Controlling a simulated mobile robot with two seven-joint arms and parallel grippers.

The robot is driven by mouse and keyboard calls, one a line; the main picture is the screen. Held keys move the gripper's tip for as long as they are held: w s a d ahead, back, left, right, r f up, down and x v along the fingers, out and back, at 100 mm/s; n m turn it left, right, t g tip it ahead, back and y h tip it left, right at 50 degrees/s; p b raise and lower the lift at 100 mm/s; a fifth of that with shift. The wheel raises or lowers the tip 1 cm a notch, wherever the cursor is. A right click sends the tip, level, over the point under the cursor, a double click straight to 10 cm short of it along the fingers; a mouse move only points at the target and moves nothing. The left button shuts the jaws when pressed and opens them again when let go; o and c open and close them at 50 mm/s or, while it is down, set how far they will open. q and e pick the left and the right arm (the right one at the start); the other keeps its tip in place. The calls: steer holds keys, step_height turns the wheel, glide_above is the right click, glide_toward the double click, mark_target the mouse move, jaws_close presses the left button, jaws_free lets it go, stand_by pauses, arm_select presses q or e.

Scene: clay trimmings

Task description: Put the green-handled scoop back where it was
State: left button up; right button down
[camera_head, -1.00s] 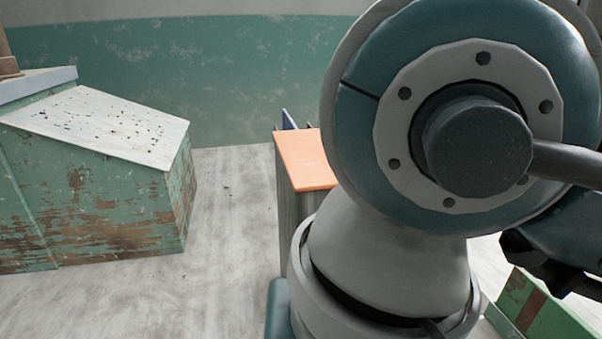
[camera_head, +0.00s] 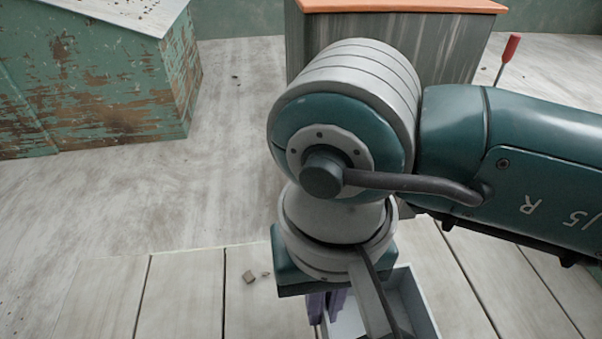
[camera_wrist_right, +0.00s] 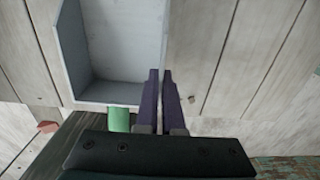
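The scoop has a pale blue-grey, open, box-like pan (camera_head: 412,300), which lies on the planks at the bottom middle of the head view, partly behind my right arm. The right wrist view shows its pan (camera_wrist_right: 118,92) at upper left and a short stretch of its green handle (camera_wrist_right: 118,119). My right gripper (camera_head: 326,306) points down beside the scoop. Its two purple fingers (camera_wrist_right: 161,74) stand close together with a narrow, empty gap between them; the handle is left of both in the wrist view. The rest of the handle is hidden. My left gripper is out of view.
A dark wooden box with an orange top (camera_head: 402,6) stands behind my right arm. A red-handled tool (camera_head: 508,50) is to its right. A worn green cabinet (camera_head: 90,85) is at left. Small clay crumbs (camera_head: 249,277) lie on the planks. The planks at left are mostly clear.

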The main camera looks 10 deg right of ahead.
step_height(320, 180, down, 4)
steer(key=shift+r+b, duration=0.2)
steer(key=shift+b, duration=0.4)
step_height(320, 180, down, 4)
steer(key=b, duration=0.2)
steer(key=shift+f+b, duration=0.1)
steer(key=shift+b, duration=0.2)
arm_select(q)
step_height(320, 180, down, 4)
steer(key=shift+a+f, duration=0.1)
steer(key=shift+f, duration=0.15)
arm_select(e)
steer(key=shift+w, duration=0.1)
steer(key=c, duration=1)
jaws_free()
steer(key=shift+c, duration=0.2)
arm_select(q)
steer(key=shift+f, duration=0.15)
